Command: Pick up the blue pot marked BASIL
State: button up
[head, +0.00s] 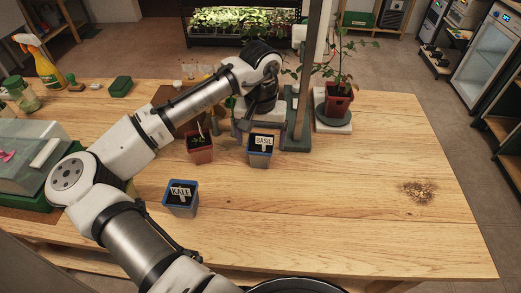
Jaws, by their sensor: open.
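The blue pot marked BASIL (259,157) stands upright on the wooden table, with dark soil and a white tag. My gripper (254,126) is open, pointing down just behind and above the BASIL pot in the head view. Its fingertips are small and partly hidden, so I cannot tell whether they touch the pot's rim. A second blue pot, marked KALE (181,210), stands nearer to the front left.
A terracotta pot with a seedling (201,155) stands close left of the BASIL pot. A grey post (301,85) and a red potted plant (338,104) stand to its right. A clear-lidded green tray (30,160) is at left.

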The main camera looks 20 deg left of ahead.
notch_tip(320, 180, down, 2)
jog(key=shift+f, duration=0.1)
jog(key=c, duration=1.1)
jog(key=shift+c, duration=0.2)
